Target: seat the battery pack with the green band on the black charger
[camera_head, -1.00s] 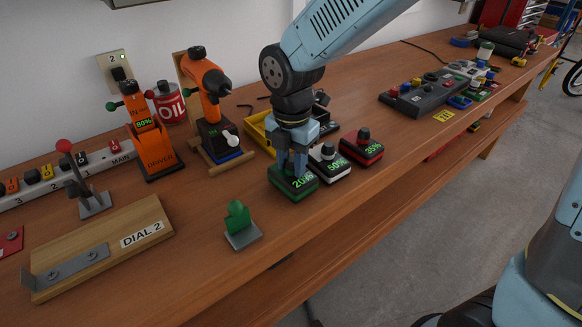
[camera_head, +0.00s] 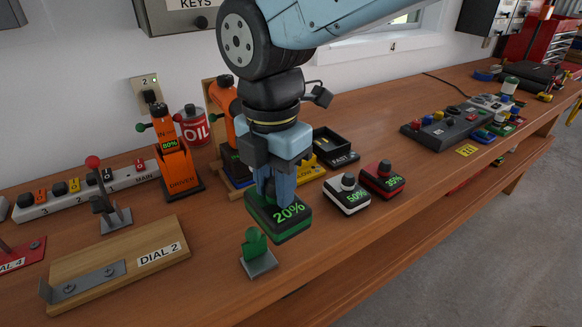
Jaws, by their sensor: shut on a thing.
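The battery pack with the green band (camera_head: 280,219) reads 20%. My gripper (camera_head: 276,192) is shut on its top and holds it, seemingly above the bench, behind the small green stand. The black charger (camera_head: 344,160) is an open tray labelled FAST, behind and to the right of my gripper. It looks empty, but its left part is close to the arm's outline. A yellow charger (camera_head: 309,172) stands beside it, partly hidden by my gripper.
White 50% (camera_head: 347,197) and red 35% (camera_head: 382,180) packs stand right of the held pack. A green piece on a grey base (camera_head: 257,255) stands in front. An orange driver (camera_head: 173,160) and an orange drill (camera_head: 223,95) stand left. Bench room is free further right.

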